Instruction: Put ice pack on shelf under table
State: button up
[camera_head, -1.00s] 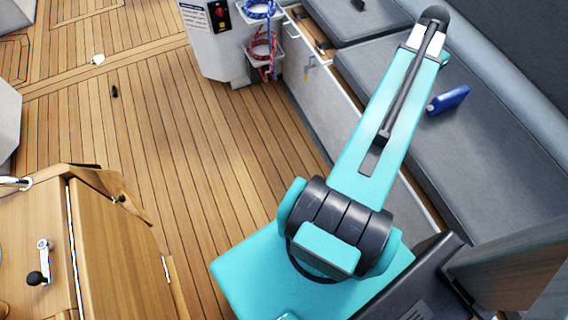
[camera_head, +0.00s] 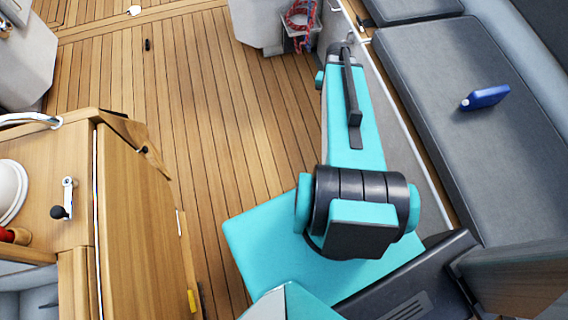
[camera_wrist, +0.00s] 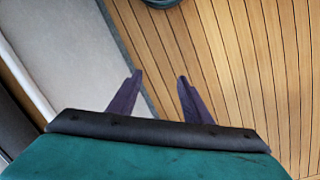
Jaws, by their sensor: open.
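A blue bottle-like object with a white end (camera_head: 487,96) lies on the grey bench seat at the right in the head view. It may be the ice pack, but I cannot tell for sure. My gripper (camera_wrist: 160,79) is open and empty in the wrist view, with its two dark fingers apart above the floor and a pale side panel. In the head view my gripper is hidden beyond my arm, which is left of the bench and apart from the blue object. No shelf under a table can be made out.
The grey bench (camera_head: 440,75) runs along the right side. A wooden cabinet (camera_head: 135,200) with a metal rail stands at the left. A wooden panel (camera_head: 525,278) is close at the lower right. The plank floor (camera_head: 190,110) between is mostly clear, with a small dark item (camera_head: 147,45) on it.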

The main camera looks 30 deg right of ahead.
jog(key=s+a+f+n+g, duration=0.1)
jog(key=s+a+f+n, duration=0.2)
jog(key=a, duration=0.6)
jog(key=s+a+f+n+g, duration=0.1)
jog(key=s+a+f+n, duration=0.1)
jog(key=a+f, duration=0.5)
jog(key=s+a+f+n+g, duration=0.2)
jog(key=s+a+n, duration=0.1)
jog(key=s+a, duration=0.7)
jog(key=shift+a+f+n, duration=0.3)
jog(key=shift+a+f, duration=0.1)
jog(key=shift+a, duration=0.5)
jog(key=shift+c, duration=0.4)
